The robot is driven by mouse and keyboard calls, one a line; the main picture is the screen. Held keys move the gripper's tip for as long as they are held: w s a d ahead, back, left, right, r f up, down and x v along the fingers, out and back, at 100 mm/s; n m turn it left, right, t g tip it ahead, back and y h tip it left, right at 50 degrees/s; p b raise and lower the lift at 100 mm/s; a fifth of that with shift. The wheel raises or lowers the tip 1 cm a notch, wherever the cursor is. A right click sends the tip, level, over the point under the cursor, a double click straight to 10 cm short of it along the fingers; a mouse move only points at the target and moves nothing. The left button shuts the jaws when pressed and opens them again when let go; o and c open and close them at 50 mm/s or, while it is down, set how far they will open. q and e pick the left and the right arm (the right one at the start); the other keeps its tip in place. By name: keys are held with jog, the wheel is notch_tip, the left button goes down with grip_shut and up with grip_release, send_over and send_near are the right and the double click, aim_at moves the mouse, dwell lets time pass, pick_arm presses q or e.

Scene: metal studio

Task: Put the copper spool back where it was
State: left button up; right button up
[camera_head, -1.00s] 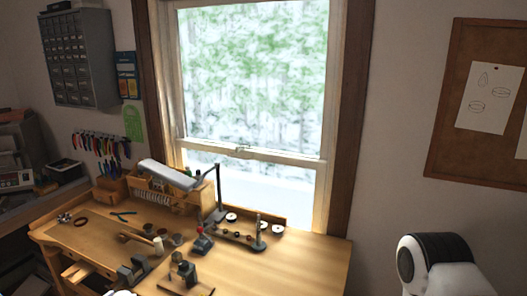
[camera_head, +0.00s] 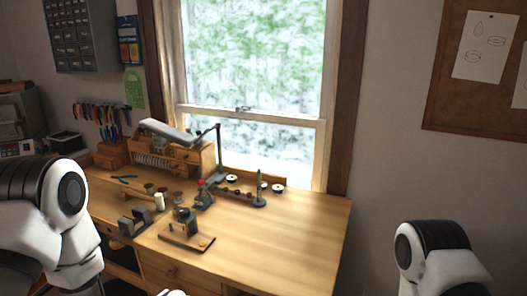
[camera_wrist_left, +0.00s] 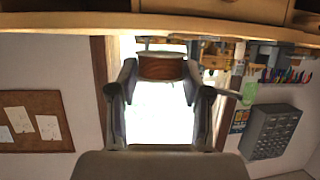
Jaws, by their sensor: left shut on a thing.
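The copper spool (camera_wrist_left: 162,67) has a copper-brown winding and a pale flange. In the left wrist view, which is upside down, it sits between the two fingers of my left gripper (camera_wrist_left: 160,78), which is shut on it. In the head view my left arm stands at the left, and its gripper and the spool cannot be made out. Other small spools with pale rims (camera_head: 232,180) stand at the back of the wooden bench (camera_head: 290,225), below the window. My right gripper is outside both views.
A dark upright post on a round base (camera_head: 259,190) stands among the spools. A lamp (camera_head: 168,132) and wooden organizer (camera_head: 150,157) are at the back left. A small tool on a wooden board (camera_head: 187,238) sits near the front. The bench's right side is clear.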

pick_arm(q)
jog(key=w+d+f+n+y, duration=0.1)
jog(key=d+f+n+y+b, duration=0.1)
jog(key=y, duration=0.1)
jog(key=shift+w+d+f+n+t, duration=0.15)
jog(key=shift+w+d+n+t, duration=0.05)
jog(key=shift+w+n+t, duration=0.15)
jog(key=shift+s+a+y, duration=0.2)
jog(key=shift+a+y, duration=0.05)
jog(key=shift+y, duration=0.05)
jog(key=s+f, duration=0.4)
jog(key=f, duration=0.1)
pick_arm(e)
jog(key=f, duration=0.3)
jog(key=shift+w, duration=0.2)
pick_arm(q)
jog(key=shift+a+n, duration=0.1)
jog(key=shift+n, duration=0.15)
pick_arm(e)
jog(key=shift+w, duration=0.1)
